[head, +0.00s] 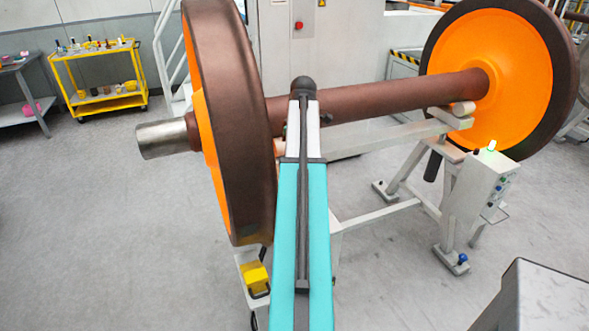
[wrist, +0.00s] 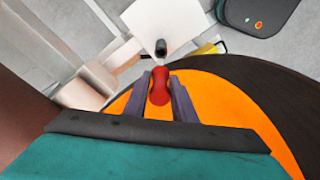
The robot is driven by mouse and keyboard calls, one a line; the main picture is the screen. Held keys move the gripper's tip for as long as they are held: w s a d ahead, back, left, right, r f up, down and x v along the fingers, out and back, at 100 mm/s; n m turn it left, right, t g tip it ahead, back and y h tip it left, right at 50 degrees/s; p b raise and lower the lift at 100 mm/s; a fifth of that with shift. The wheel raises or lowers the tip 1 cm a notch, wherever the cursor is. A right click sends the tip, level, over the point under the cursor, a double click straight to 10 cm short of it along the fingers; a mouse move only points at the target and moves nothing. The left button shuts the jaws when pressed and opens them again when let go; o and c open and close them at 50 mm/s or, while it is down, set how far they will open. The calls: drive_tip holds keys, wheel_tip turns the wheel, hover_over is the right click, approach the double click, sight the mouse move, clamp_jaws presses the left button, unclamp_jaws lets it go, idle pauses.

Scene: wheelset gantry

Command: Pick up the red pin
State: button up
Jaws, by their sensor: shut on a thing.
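The red pin (wrist: 159,88) shows in the wrist view, upright in the picture between the two grey fingers of my gripper (wrist: 160,80). The fingers are shut on it, one on each side. The orange wheel face lies behind it in the picture; I cannot tell how far apart they are. In the head view the pin and my gripper are hidden, with my turquoise arm and the near wheel in front.
The near wheel (head: 232,130), brown axle (head: 390,95) and far wheel (head: 515,75) rest on a pale gantry (head: 380,212). A control box (head: 480,190) stands right. A white plate (wrist: 185,22) and black knob (wrist: 160,48) lie beyond the pin. A yellow cart (head: 100,80) stands back left; floor between is clear.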

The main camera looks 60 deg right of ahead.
wheel_tip(320, 180, up, 12)
drive_tip(key=shift+r+b, duration=0.25)
drive_tip(key=shift+b, duration=0.9)
wheel_tip(320, 180, up, 12)
drive_tip(key=p, duration=0.8)
drive_tip(key=shift+f, duration=0.25)
idle(1.4)
drive_tip(key=shift+f, duration=0.1)
idle(0.6)
